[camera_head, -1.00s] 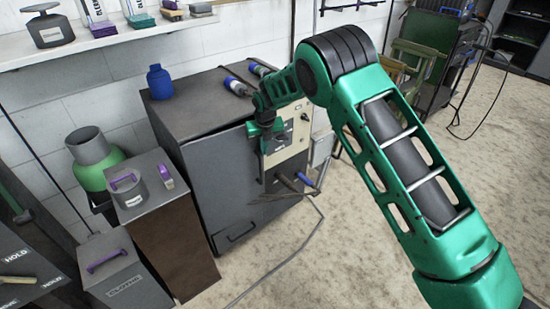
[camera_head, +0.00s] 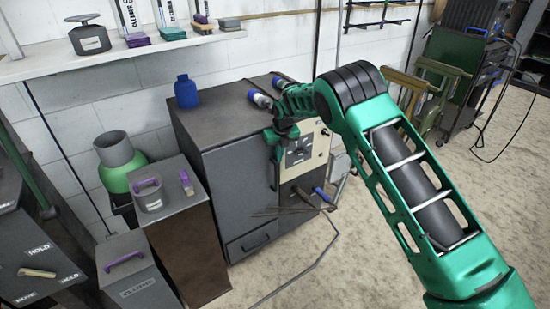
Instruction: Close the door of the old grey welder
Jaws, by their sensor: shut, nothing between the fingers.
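The old grey welder (camera_head: 215,108) is a dark grey cabinet against the white wall, with a beige control panel (camera_head: 305,150) on the right of its front. Its door (camera_head: 238,190) is the large plain grey panel left of the controls, with a slot-like handle low down. The door looks nearly flush with the body; I cannot tell whether a small gap is left. My gripper (camera_head: 277,146) is shut and empty, at the upper right edge of the door beside the control panel. The arm partly hides that edge, and I cannot tell whether the fingers touch the door.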

